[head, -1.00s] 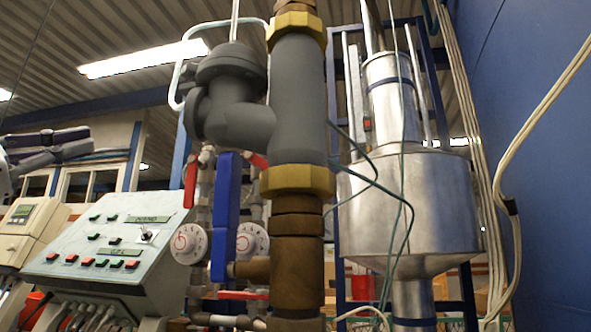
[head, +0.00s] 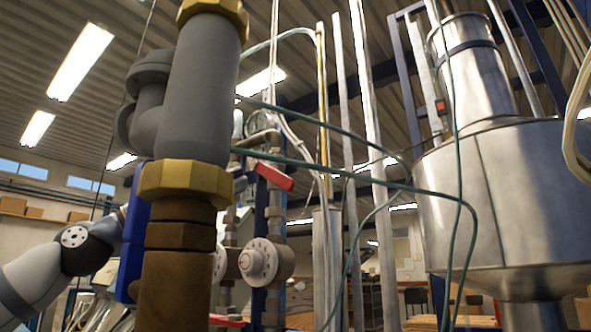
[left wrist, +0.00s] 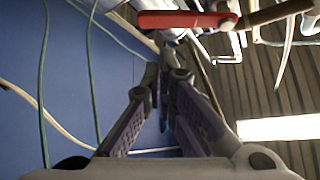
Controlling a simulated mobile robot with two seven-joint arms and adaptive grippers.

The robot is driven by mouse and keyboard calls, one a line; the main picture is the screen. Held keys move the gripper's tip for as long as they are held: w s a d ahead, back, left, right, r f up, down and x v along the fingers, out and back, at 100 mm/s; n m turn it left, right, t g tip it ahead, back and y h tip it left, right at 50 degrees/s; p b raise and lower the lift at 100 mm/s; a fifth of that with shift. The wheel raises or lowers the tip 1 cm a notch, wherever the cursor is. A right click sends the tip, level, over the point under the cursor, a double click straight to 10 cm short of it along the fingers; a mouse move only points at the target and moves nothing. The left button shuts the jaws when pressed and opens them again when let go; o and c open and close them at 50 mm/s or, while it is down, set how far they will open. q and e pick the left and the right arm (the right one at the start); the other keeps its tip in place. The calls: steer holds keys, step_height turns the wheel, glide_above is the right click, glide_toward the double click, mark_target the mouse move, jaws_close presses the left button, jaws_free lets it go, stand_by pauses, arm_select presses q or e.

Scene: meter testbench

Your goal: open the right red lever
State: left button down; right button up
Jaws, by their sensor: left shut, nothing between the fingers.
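A red lever (head: 275,176) sits on a vertical pipe just right of the thick pipe in the head view, tilted down to the right. A second red handle (head: 226,320) shows at the bottom edge. In the head view my left arm comes in from the left and passes behind the thick pipe, which hides the gripper. In the left wrist view my left gripper (left wrist: 164,80) is shut and empty. A red lever (left wrist: 186,20) lies across the top of that view, beyond the fingertips and apart from them. I cannot tell which lever this is.
A thick grey and brass pipe (head: 195,110) stands close in front, with a blue handle (head: 136,235) at its left. White dials (head: 258,262) sit below the red lever. Green cables (head: 440,193) hang across the right, before a large metal tank (head: 475,200).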

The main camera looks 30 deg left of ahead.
mark_target(271, 174)
arm_select(q)
steer(key=p+x, duration=0.2)
steer(key=x, duration=0.7)
steer(key=shift+r, duration=0.15)
arm_select(e)
steer(key=shift+w+a+r+t, duration=0.1)
steer(key=shift+w+r+t, duration=0.05)
steer(key=shift+w+r, duration=0.35)
steer(key=shift+w+a+r+t, duration=0.15)
steer(key=shift+w+r, duration=0.15)
steer(key=shift+r, duration=0.3)
arm_select(q)
steer(key=shift+w, duration=0.15)
arm_select(e)
steer(key=shift+d, duration=0.1)
